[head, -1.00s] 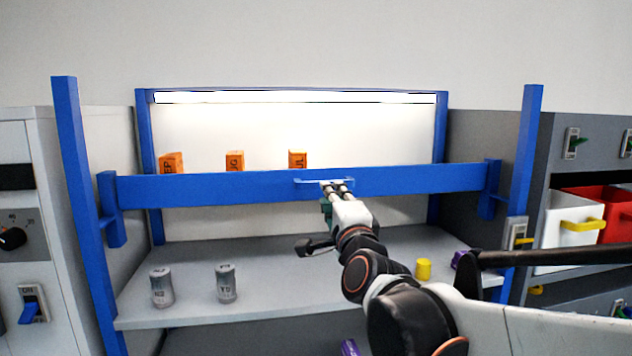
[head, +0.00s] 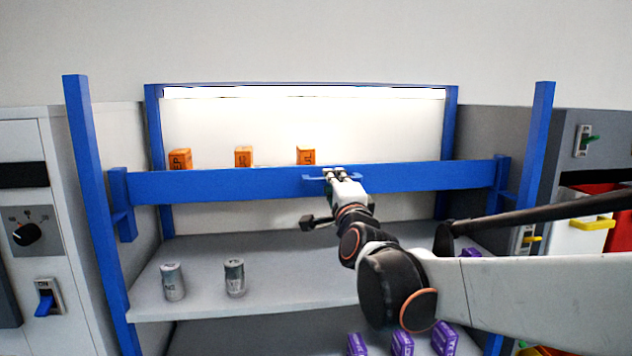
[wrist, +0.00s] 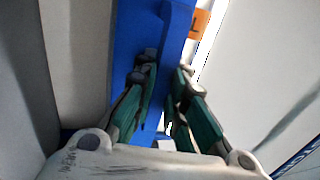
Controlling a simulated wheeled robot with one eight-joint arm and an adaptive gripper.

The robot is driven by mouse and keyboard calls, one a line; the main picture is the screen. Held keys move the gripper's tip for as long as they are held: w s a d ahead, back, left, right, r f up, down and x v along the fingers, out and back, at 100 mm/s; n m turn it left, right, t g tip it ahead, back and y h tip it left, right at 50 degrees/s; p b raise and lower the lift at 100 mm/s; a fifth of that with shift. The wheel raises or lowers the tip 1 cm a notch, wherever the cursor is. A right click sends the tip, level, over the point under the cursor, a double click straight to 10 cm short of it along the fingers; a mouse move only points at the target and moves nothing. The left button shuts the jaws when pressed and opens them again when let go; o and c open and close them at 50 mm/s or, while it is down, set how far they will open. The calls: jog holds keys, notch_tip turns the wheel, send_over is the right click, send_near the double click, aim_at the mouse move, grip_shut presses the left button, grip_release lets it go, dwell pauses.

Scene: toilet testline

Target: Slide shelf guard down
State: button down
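The shelf guard (head: 230,185) is a long blue bar across the front of the rack, between two blue upright posts (head: 90,180). My gripper (head: 334,173) is at this handle. In the wrist view, the green fingers of my gripper (wrist: 166,78) lie on both sides of the blue handle (wrist: 175,35) and appear closed on it. The exact finger contact is partly hidden.
Orange boxes (head: 243,157) stand behind the guard. Two grey cans (head: 234,278) stand on the middle shelf (head: 200,305). Purple boxes (head: 402,343) are below. A control panel (head: 35,235) is at left; bins (head: 590,235) are at right. The shelf's front centre is partly hidden by my arm.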

notch_tip(320, 180, down, 6)
jog(key=b, duration=0.5)
jog(key=shift+f, duration=0.25)
jog(key=shift+w, duration=0.1)
jog(key=c, duration=1.9)
grip_release()
jog(key=shift+r, duration=0.1)
jog(key=v, duration=1.2)
jog(key=shift+r, duration=0.1)
